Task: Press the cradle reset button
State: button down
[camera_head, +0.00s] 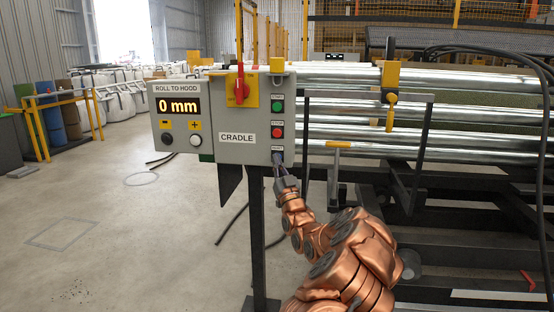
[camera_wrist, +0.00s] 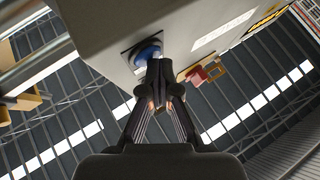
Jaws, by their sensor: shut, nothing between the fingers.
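The grey cradle control box (camera_head: 237,137) stands on a dark post, with a "CRADLE" label on its face. A green button (camera_head: 277,106) and a red button (camera_head: 277,132) sit in a column on its right side. Under them is a third button plate, mostly hidden by my gripper (camera_head: 279,162). In the wrist view a blue button (camera_wrist: 147,51) shows on a dark square plate, just beyond my gripper's fingertips (camera_wrist: 160,66). My gripper is shut and empty, its tips overlapping the button's edge in the picture. I cannot tell whether they touch it or whether it is pressed in.
A red switch (camera_head: 240,84) on a yellow plate is above the label. At left, a "ROLL TO HOOD" panel (camera_head: 179,118) reads 0 mm. Metal rollers (camera_head: 355,115) and a dark frame lie to the right. The floor at left is mostly clear.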

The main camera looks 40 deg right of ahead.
jog(key=shift+s+a+f, duration=0.1)
jog(key=shift+s+a+b, duration=0.4)
jog(key=shift+a+b, duration=0.15)
jog(key=shift+a, duration=0.05)
jog(key=s+a+b, duration=0.1)
jog(key=a, duration=0.1)
jog(key=s+a+b, duration=0.1)
jog(key=a+b, duration=0.1)
jog(key=shift+s+b, duration=0.3)
jog(key=shift+s, duration=0.1)
dwell(0.3)
dwell(0.8)
